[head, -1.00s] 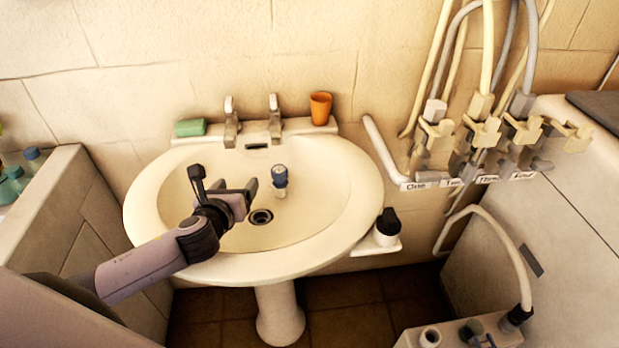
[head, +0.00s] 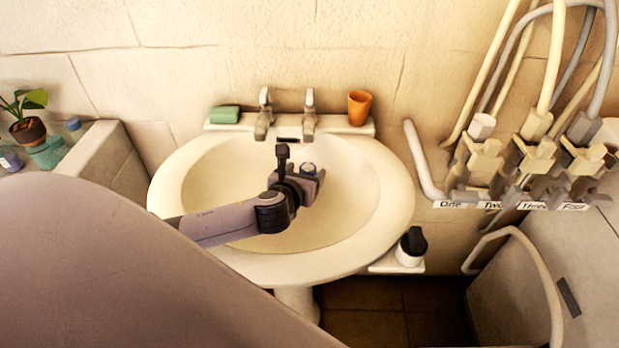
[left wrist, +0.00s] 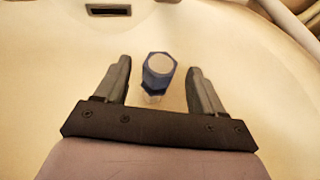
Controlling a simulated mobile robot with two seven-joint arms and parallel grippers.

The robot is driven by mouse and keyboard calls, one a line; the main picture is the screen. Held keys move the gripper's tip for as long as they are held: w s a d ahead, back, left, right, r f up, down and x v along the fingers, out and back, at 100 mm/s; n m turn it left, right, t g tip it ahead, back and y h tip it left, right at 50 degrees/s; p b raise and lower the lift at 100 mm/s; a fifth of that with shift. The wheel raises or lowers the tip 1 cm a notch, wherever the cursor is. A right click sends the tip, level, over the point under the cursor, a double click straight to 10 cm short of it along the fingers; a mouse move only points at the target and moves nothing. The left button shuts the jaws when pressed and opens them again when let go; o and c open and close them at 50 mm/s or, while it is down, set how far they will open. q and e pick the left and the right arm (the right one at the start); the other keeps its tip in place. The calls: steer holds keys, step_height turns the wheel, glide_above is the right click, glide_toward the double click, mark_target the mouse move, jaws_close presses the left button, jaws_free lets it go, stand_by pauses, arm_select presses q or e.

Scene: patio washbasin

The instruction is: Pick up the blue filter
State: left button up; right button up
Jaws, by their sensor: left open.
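The blue filter (left wrist: 158,70) stands in the basin, with a blue hexagonal cap and a pale round top. In the left wrist view it lies between the two fingers, with a gap on each side. In the head view only its top (head: 307,168) shows; my gripper hides the rest. My left gripper (left wrist: 158,85) is open around the filter and holds nothing. It also shows in the head view (head: 308,176), low over the basin. My right gripper is not in view.
The white washbasin (head: 395,200) has two taps (head: 264,112) at the back. A green soap (head: 225,115) and an orange cup (head: 359,107) stand on its back ledge. A black-capped container (head: 412,246) sits at right. Valves with hoses (head: 535,155) are on the right wall.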

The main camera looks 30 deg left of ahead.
arm_select(q)
steer(key=shift+x, duration=2.55)
steer(key=shift+r, duration=0.15)
steer(key=c, duration=1.1)
steer(key=shift+c, duration=0.2)
